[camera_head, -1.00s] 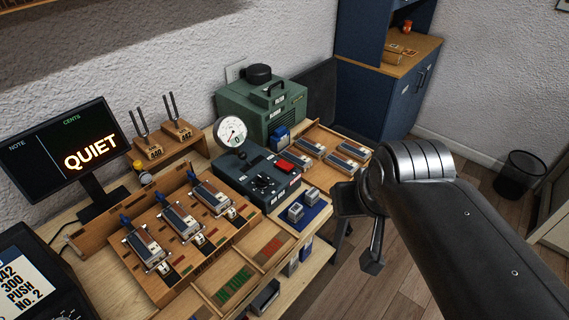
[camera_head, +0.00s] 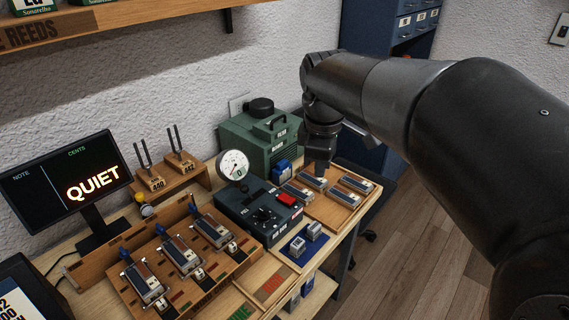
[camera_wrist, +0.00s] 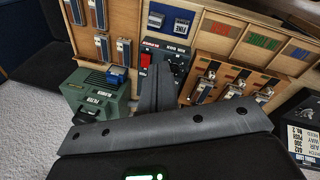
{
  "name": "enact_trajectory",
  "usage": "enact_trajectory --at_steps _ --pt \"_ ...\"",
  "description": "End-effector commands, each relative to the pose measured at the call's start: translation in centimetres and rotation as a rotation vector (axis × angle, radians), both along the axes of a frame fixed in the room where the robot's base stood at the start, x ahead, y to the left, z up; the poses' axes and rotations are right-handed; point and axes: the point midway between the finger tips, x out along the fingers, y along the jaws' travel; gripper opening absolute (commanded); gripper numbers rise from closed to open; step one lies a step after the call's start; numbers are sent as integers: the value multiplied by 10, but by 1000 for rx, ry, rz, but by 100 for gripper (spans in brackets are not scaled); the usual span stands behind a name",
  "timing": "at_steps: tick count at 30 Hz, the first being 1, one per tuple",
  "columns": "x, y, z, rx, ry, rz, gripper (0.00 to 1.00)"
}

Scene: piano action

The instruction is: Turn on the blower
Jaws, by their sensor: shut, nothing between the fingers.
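The blower seems to be the green box (camera_head: 262,143) with a black cap and carry handle at the back of the bench. It also shows in the wrist view (camera_wrist: 98,98). A blue block or switch (camera_head: 284,168) sits at its front; I cannot tell its setting. A dark control box (camera_head: 258,212) with a round gauge (camera_head: 233,166), a knob and a red button (camera_head: 286,199) stands in front of it. My gripper (camera_head: 320,172) is shut and empty, pointing down right of the green box. In the wrist view my fingers (camera_wrist: 157,72) reach towards the control box.
Wooden tray (camera_head: 333,210) with several reed blocks lies under my gripper. A wooden rack (camera_head: 180,262) with reed blocks, tuning forks (camera_head: 160,165) and a monitor (camera_head: 68,176) reading QUIET stand left. A blue cabinet (camera_head: 408,60) is behind.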

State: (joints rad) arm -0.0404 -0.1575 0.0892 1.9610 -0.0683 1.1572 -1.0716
Motion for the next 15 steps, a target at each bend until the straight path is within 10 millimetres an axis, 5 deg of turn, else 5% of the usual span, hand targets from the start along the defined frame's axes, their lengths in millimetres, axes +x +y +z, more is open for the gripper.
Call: enact_trajectory --at_steps 15 --pt "111 40 -36 -94 226 743 0"
